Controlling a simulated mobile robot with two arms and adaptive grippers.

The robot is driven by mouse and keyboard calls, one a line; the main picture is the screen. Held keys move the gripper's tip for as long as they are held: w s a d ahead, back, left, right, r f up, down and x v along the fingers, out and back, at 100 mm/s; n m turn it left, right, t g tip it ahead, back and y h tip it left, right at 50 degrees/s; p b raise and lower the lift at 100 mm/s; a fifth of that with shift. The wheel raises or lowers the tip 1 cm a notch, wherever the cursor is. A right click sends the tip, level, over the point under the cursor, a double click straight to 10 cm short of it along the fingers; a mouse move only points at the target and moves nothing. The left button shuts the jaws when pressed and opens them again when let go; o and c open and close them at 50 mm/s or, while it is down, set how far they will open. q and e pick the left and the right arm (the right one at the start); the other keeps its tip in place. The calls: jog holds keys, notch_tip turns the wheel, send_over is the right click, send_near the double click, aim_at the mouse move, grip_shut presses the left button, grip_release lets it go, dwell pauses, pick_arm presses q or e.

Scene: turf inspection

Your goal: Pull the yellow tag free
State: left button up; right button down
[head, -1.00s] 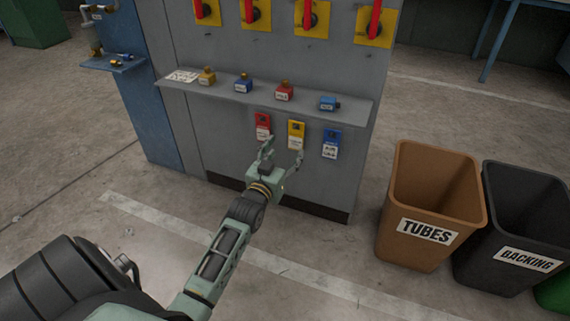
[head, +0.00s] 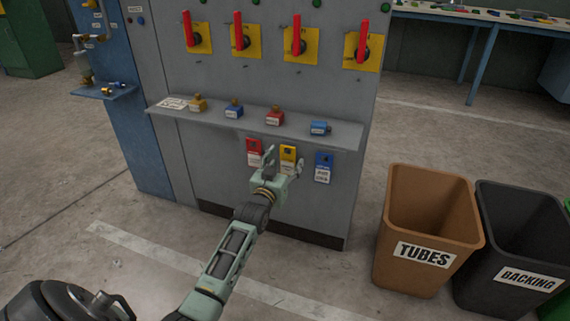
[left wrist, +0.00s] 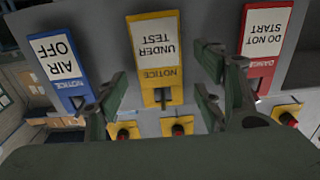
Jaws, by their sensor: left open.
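The yellow tag (head: 288,155) hangs on the grey cabinet front below the shelf, between a red tag (head: 254,148) and a blue tag (head: 323,168). In the left wrist view the yellow tag (left wrist: 154,60) reads "NOTICE UNDER TEST" upside down, with the blue "AIR OFF" tag (left wrist: 57,65) to its left and the red "DO NOT START" tag (left wrist: 261,50) to its right. My left gripper (head: 284,163) is open in front of the yellow tag; its fingers (left wrist: 160,95) stand either side of the tag's lower part in the wrist view. Contact cannot be told. My right gripper is not in view.
A grey shelf (head: 215,114) with several padlocks juts out above the tags. Red-handled switches on yellow plates (head: 298,42) are higher up. A brown "TUBES" bin (head: 424,275) and a black "BACKING" bin (head: 500,250) stand on the floor at right.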

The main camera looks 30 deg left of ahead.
pick_arm(q)
jog(key=c, duration=1.2)
